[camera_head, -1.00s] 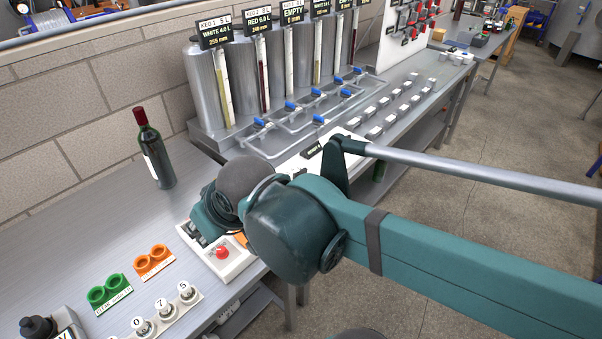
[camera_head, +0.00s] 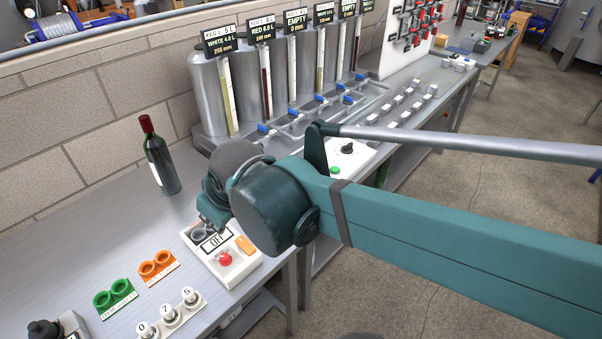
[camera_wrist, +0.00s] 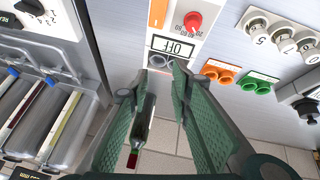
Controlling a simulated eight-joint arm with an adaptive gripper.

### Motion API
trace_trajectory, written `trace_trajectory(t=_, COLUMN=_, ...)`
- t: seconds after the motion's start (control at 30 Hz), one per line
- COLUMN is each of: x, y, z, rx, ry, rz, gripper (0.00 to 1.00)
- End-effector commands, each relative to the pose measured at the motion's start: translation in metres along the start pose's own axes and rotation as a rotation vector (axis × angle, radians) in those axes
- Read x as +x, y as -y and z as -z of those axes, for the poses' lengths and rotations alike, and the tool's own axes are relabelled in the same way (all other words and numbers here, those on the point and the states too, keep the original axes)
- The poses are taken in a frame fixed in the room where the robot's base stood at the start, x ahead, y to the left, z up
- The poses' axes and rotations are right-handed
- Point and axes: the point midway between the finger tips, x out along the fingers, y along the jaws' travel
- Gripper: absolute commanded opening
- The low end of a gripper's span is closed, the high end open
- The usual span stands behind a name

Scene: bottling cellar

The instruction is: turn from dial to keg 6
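The kegs stand in a row along the wall in the head view; the far end one (camera_head: 356,42) has a narrow gauge, and its number is unreadable here. A black dial (camera_head: 347,148) sits on a white panel beside a green button. A red numbered knob (camera_wrist: 193,20) is on the white box with the OFF display, nearer me; it also shows in the head view (camera_head: 224,258). My gripper (camera_wrist: 160,72) is open and empty above that box's grey rings (camera_wrist: 157,61). In the head view my arm partly hides it.
A dark wine bottle (camera_head: 160,155) stands upright on the bench by the wall. Green rings (camera_head: 115,297), orange rings (camera_head: 157,265) and numbered knobs (camera_head: 170,313) are at the front. Blue-handled valves (camera_head: 320,99) and pipes stand before the kegs. Bare bench surrounds the bottle.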

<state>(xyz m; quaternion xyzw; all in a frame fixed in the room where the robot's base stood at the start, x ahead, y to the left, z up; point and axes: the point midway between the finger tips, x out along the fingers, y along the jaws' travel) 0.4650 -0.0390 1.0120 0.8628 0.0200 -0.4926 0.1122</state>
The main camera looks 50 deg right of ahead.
Motion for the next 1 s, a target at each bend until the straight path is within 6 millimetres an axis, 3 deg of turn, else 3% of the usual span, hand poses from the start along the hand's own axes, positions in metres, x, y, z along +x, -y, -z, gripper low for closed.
trace_trajectory(t=0.5, x=0.017, y=-0.076, z=0.021, rx=-0.319, ry=0.164, rz=-0.055, gripper=0.22)
trace_trajectory(t=1.0, x=0.042, y=-0.15, z=0.022, rx=-0.613, ry=0.34, rz=-0.041, gripper=0.22)
